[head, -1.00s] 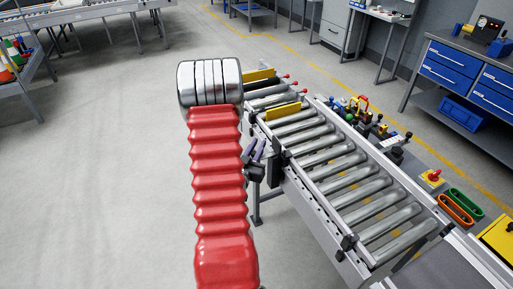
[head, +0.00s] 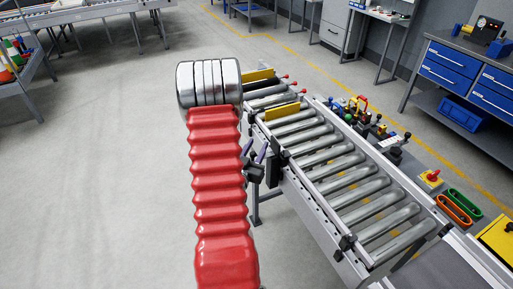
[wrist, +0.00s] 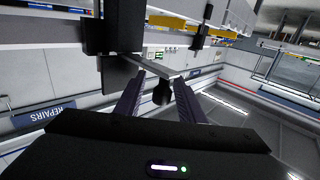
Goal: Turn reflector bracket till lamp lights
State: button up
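In the wrist view, a black block (wrist: 113,38) hangs from a conveyor rail, with a grey bar (wrist: 150,65) reaching out from it and a small black cylinder (wrist: 162,93) below the bar. This looks like the reflector bracket, though I cannot be sure. My gripper (wrist: 159,79) has its two purple fingers apart, one on each side of the cylinder, tips close to the bar. Contact cannot be told. In the head view my gripper (head: 255,152) is beside the conveyor's near side, partly behind my red arm. I cannot make out a lit lamp on the bracket.
The roller conveyor (head: 345,175) runs along the right, with yellow plates (head: 282,111) across it. A side shelf with knobs and a red button (head: 433,176) lies beyond it. A blue-drawer bench (head: 465,75) stands at right.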

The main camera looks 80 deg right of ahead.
aim_at(252, 155)
jog(key=a, duration=0.7)
jog(key=shift+w+a, duration=0.15)
jog(key=shift+w, duration=0.15)
dwell(0.4)
